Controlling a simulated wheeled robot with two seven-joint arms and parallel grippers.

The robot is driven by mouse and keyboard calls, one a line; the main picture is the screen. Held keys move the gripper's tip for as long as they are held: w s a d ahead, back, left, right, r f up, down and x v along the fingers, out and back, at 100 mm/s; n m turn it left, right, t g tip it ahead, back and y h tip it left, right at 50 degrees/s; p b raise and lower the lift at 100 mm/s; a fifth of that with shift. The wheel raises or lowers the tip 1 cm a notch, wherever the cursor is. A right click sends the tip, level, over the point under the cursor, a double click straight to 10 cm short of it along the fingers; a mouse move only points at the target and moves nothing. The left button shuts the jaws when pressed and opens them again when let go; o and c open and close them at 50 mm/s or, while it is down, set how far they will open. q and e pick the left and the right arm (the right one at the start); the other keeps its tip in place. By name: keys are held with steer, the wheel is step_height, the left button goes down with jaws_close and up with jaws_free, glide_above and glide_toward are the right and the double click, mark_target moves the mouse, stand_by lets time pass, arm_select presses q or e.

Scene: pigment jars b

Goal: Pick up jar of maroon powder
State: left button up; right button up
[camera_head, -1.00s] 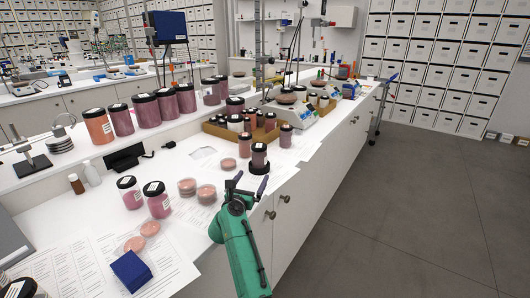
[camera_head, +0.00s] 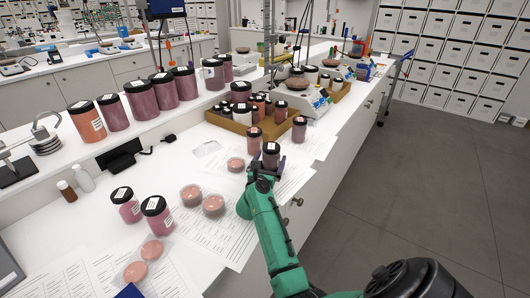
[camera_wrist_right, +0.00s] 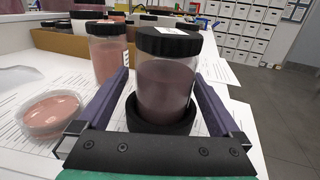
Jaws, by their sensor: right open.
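The jar of maroon powder (camera_head: 271,157) has a black lid and stands upright in a black ring-like base near the counter's front edge. It is large in the right wrist view (camera_wrist_right: 165,85), with the black base (camera_wrist_right: 160,118) under it. My right gripper (camera_head: 266,170) is open, with one purple finger on each side of the jar. In the right wrist view, gaps show between the fingers and the jar. My left gripper is not in view.
A jar of pinkish powder (camera_wrist_right: 108,55) stands close behind the left finger. A flat round dish (camera_wrist_right: 53,115) lies to the left on paper sheets. A cardboard tray (camera_head: 232,122) of small jars is behind. Two more jars (camera_head: 157,218) stand at left.

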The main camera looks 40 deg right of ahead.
steer(key=shift+w+d+f, duration=0.35)
steer(key=shift+w+f, duration=0.15)
steer(key=shift+f, duration=0.05)
steer(key=shift+d, duration=0.15)
steer(key=shift+s+a+r, duration=0.25)
steer(key=shift+s+r, duration=0.3)
steer(key=shift+s, duration=0.2)
steer(key=c, duration=1)
steer(key=shift+w+a, duration=0.1)
steer(key=c, duration=0.4)
steer(key=shift+w+f, duration=0.1)
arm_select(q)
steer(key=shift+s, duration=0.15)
arm_select(e)
steer(key=shift+c, duration=0.2)
